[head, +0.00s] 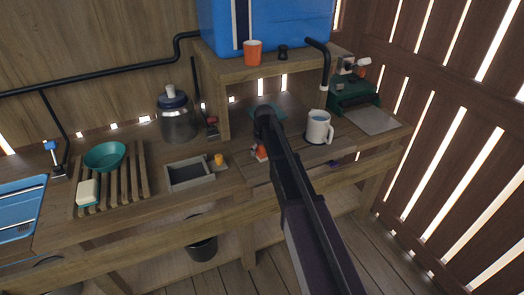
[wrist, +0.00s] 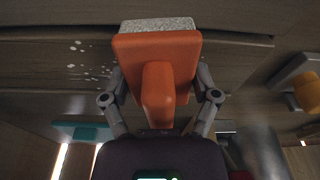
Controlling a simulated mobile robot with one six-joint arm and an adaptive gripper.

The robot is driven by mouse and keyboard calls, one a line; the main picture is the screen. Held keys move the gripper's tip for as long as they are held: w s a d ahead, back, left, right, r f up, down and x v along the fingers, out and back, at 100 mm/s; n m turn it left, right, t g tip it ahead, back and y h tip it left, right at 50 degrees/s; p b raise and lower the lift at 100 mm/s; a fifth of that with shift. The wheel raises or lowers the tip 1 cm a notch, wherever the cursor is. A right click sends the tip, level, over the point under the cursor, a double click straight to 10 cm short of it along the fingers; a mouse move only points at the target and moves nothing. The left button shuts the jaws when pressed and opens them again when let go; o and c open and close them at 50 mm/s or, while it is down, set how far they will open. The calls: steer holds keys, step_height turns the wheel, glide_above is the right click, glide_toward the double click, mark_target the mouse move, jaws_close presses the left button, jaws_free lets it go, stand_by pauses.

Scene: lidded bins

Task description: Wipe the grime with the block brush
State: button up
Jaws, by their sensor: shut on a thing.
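My gripper (wrist: 160,82) is shut on the orange handle of the block brush (wrist: 158,48), with a finger on each side. The brush has a pale, speckled pad along its far edge. In the head view the brush (head: 261,153) shows as a small orange patch beside my arm, over the wooden worktop. Pale specks (wrist: 80,58), which look like the grime, lie on the wood left of the brush in the wrist view. I cannot tell whether the pad touches the wood. My arm hides the surface behind it in the head view.
A white mug (head: 318,128) stands right of my arm. A glass jar (head: 177,120), a grey tray (head: 188,172) and a teal bowl (head: 104,156) on a slatted rack are to the left. A shelf (head: 225,72) carries a blue container (head: 285,25) and an orange cup (head: 253,52).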

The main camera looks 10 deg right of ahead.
mark_target(252, 157)
steer(key=shift+s+a, duration=0.25)
steer(key=shift+a, duration=0.65)
steer(key=shift+s+a, duration=0.2)
steer(key=shift+a, duration=0.65)
steer(key=shift+r, duration=0.1)
steer(key=shift+r+p, duration=3)
steer(key=shift+p, duration=0.15)
steer(key=shift+r+p, duration=1.5)
